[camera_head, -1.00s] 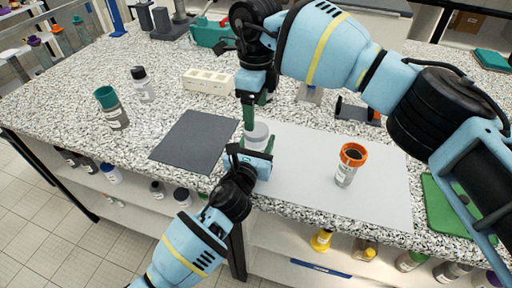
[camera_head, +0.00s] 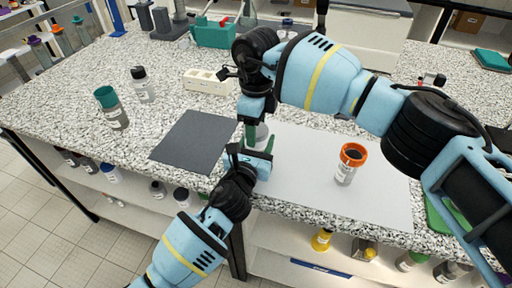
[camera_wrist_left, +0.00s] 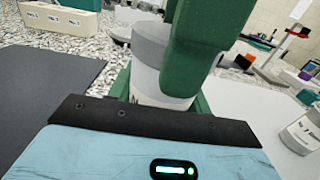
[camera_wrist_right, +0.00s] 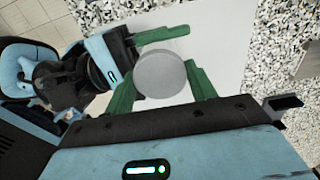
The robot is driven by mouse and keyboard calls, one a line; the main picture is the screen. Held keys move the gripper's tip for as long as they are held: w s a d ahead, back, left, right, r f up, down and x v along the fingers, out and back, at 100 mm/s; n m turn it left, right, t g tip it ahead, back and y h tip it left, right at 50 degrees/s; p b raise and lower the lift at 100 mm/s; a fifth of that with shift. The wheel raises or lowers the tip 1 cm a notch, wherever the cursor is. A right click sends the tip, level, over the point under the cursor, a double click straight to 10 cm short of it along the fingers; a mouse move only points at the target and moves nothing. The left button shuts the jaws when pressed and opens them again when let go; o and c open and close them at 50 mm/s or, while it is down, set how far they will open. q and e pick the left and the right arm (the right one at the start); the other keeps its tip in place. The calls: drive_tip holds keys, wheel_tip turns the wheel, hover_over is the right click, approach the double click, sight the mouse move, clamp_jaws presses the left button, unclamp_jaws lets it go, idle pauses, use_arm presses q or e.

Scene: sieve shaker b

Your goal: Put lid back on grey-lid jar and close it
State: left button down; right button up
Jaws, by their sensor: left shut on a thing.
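The grey-lid jar (camera_wrist_left: 152,87), white with a label, stands upright on the light grey mat. Its grey lid (camera_wrist_right: 160,75) shows as a round disc from above in the right wrist view, on top of the jar. My left gripper (camera_head: 258,163) is shut on the jar's body from the front. My right gripper (camera_wrist_right: 160,66) points down from above, with one green finger on each side of the lid. Whether its fingers press on the lid or leave a small gap cannot be told. The lid's seating on the jar is partly hidden by a finger.
An orange-topped jar (camera_head: 349,165) stands on the light mat (camera_head: 305,190) to the right. A dark mat (camera_head: 195,140) lies empty to the left. A teal-lid jar (camera_head: 111,107), a black-lid bottle (camera_head: 142,85) and a white block rack (camera_head: 207,81) stand farther left and back.

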drive_tip(key=c, duration=0.5)
drive_tip(key=o, duration=1.2)
drive_tip(key=shift+r, duration=0.15)
wheel_tip(320, 180, up, 12)
drive_tip(key=shift+f, duration=0.1)
use_arm(q)
drive_tip(key=c, duration=0.6)
unclamp_jaws()
drive_tip(key=shift+s, duration=0.15)
